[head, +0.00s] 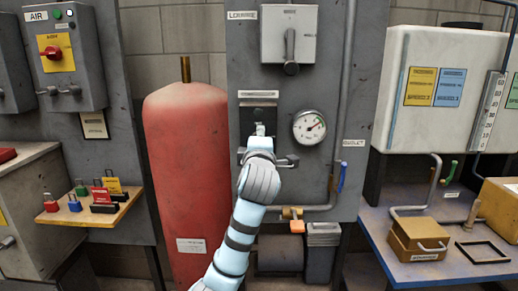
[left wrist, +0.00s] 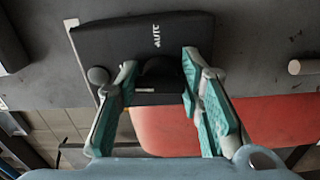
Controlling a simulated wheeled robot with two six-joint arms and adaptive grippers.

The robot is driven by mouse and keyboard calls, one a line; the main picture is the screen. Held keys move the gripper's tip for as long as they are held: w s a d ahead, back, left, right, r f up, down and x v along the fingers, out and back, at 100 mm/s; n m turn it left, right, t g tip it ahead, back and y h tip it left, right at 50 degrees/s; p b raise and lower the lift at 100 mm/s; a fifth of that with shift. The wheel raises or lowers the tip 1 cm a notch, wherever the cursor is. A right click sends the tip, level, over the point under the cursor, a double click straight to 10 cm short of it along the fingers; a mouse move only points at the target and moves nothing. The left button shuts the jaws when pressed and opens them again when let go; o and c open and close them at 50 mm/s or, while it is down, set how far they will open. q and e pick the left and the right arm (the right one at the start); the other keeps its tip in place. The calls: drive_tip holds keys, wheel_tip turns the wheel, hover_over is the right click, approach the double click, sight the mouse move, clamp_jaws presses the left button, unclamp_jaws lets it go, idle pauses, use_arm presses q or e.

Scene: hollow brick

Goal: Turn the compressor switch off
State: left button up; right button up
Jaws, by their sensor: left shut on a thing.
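The black switch box (head: 258,112) is on the grey panel below a white label too small to read. My left gripper (head: 260,130) is in front of it and hides its middle. In the left wrist view, the box (left wrist: 110,48) carries white lettering that looks like "AUTO". Its dark round knob (left wrist: 160,68) sits between the teal-padded fingers of my left gripper (left wrist: 159,82), which is shut on it. Which way the knob points is hard to tell. My right gripper is not in view.
A lever switch (head: 290,45) is above and a pressure gauge (head: 309,127) is to the right. A red tank (head: 186,170) stands close on the left. A pipe (head: 345,90) runs down the panel's right side. A wooden shelf (head: 85,215) with padlocks is further left.

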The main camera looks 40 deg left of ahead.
use_arm(q)
drive_tip(key=shift+f+n+b, duration=0.2)
drive_tip(key=shift+n+b, duration=0.1)
drive_tip(key=shift+n, duration=0.2)
drive_tip(key=o, duration=0.8)
drive_tip(key=shift+c, duration=0.2)
drive_tip(key=o, duration=0.4)
drive_tip(key=shift+r, duration=0.15)
drive_tip(key=shift+s, duration=0.1)
drive_tip(key=v, duration=1.2)
